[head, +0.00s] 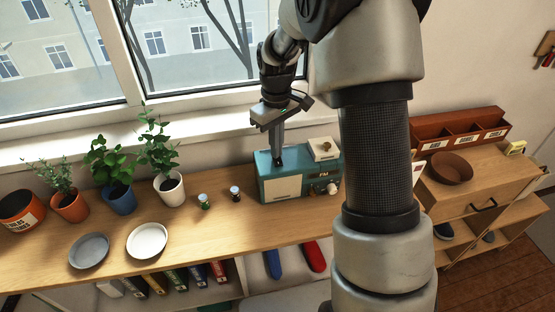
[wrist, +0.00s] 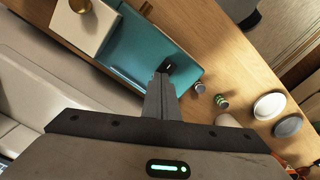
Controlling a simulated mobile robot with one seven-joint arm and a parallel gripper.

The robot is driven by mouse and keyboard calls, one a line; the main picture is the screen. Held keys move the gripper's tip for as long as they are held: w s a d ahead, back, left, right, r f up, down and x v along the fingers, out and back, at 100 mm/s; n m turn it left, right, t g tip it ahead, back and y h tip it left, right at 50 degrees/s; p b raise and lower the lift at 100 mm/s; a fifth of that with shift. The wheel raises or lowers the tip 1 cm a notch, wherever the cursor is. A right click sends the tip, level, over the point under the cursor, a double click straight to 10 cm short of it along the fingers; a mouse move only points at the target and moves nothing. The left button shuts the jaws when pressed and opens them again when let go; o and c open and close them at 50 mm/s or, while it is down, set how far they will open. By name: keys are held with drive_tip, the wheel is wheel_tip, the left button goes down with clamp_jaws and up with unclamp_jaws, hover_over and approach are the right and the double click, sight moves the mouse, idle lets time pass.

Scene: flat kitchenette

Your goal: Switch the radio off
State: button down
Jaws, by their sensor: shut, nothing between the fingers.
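The teal radio (head: 270,188) stands on the wooden counter under the window, with a cream front panel and "FM" lettering. It also shows in the wrist view (wrist: 137,52). A dark switch (wrist: 169,67) sits on its top near one end. My gripper (head: 279,161) is shut and empty, pointing down with its fingertips at the switch on the radio's top. In the wrist view the fingertips (wrist: 163,75) meet or nearly meet the switch's edge; I cannot tell whether they touch. The switch's position is partly hidden by the fingers.
A cream box with a brass knob (head: 325,149) sits at the radio's right end. Two small jars (head: 204,201) stand to the left, then potted plants (head: 168,190) and two plates (head: 147,240). A wooden bowl (head: 450,168) is at the right. The window is behind.

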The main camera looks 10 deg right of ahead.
drive_tip(key=shift+f, duration=0.3)
drive_tip(key=shift+r, duration=0.1)
wheel_tip(320, 180, up, 7)
drive_tip(key=p, duration=0.4)
drive_tip(key=shift+p, duration=0.3)
idle(0.5)
